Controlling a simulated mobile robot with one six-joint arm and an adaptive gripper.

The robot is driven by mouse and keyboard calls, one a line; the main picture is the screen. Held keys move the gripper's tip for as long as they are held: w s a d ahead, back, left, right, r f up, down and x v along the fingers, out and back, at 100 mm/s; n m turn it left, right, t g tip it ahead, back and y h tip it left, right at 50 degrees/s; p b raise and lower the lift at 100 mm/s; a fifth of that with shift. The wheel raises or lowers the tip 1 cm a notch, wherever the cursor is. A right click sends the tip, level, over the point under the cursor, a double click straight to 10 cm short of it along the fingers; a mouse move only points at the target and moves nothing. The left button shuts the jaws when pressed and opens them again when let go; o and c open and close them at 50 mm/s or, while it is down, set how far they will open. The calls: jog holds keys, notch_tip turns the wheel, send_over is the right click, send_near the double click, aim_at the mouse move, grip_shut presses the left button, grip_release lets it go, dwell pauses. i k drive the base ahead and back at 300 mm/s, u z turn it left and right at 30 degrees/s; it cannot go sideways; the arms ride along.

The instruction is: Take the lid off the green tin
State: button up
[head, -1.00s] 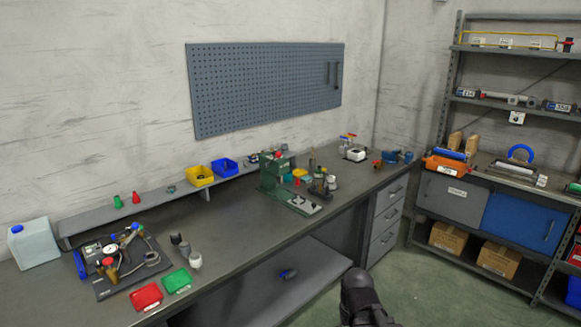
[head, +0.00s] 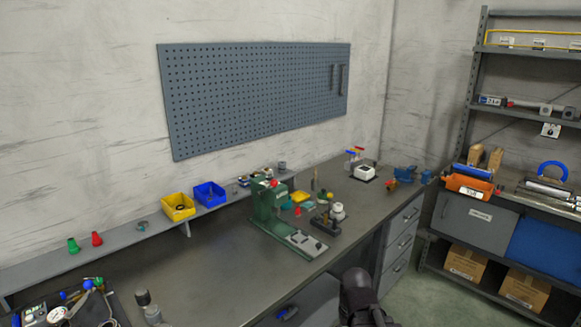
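No green tin with a lid can be made out in the head view now. The flat green box that lay near the bench's front left a second ago is outside the frame. A small green cone-like piece (head: 73,246) stands on the raised shelf at the left, beside a red one (head: 97,239). A dark part of my arm shows at the bottom, right of the middle. My gripper's fingers are not seen.
The workbench (head: 205,285) runs along the wall, its middle bare. A green press (head: 268,213) stands farther along it. A yellow bin (head: 179,207) and a blue bin (head: 210,194) sit by the shelf. Drawers (head: 400,243) and a shelving rack (head: 474,110) are at the right.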

aim_at(322, 194)
jog(key=i, duration=1.2)
jog(key=z, duration=0.05)
